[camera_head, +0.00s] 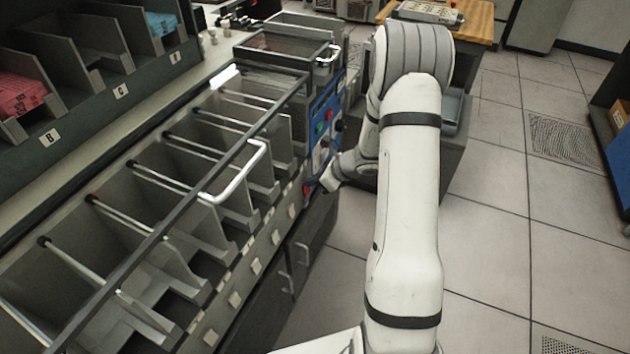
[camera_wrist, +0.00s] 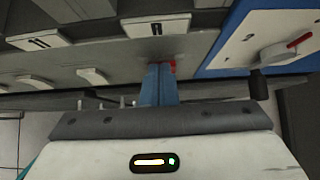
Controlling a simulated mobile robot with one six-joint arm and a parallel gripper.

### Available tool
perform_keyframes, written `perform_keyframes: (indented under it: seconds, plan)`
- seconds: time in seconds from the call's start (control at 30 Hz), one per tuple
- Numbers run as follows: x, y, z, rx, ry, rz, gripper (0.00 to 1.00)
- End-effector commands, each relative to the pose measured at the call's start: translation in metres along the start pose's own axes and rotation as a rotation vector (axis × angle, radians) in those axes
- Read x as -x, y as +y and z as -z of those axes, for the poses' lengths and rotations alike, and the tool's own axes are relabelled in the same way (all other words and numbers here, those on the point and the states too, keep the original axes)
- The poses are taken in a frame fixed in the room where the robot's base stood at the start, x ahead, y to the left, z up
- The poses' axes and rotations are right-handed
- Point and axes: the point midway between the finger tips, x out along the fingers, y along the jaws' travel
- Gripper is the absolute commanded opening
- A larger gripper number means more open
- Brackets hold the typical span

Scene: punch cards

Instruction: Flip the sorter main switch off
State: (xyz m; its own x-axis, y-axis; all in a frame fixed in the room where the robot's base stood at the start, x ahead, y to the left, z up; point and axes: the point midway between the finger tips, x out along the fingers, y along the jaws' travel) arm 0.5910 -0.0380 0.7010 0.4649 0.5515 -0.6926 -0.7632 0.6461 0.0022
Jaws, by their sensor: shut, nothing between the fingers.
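The sorter's blue control panel (camera_head: 322,118) is on the end of the sorter front, with a red and a green button and pale plates. In the wrist view a corner of the panel (camera_wrist: 222,52) shows at upper right, with a round white knob (camera_wrist: 287,50) bearing a red bar and a dark stub (camera_wrist: 258,84) below it. I cannot tell which of these is the main switch. My gripper (camera_wrist: 160,80) is shut and empty, its blue fingers left of the panel, close to the grey sorter front. A small red piece shows at the fingertips.
The sorter's open pockets (camera_head: 190,170) run along the left, under a bright bent handle (camera_head: 240,175). Numbered labels (camera_wrist: 142,26) line the sorter front. Cabinet doors (camera_head: 305,245) are below. A wooden table (camera_head: 475,22) stands behind.

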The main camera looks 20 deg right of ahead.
Motion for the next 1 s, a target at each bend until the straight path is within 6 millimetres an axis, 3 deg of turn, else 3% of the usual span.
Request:
perform_keyframes:
  seconds: [0.27,0.4,0.7,1.0]
  plan:
    - [0.013,-0.003,0.009,-0.001,0.001,0.002,0.0]
    - [0.036,-0.006,0.018,0.003,-0.002,0.001,0.0]
    - [0.102,-0.006,0.009,0.001,0.0,0.003,0.0]
    - [0.127,-0.004,0.006,0.002,0.0,-0.002,0.0]
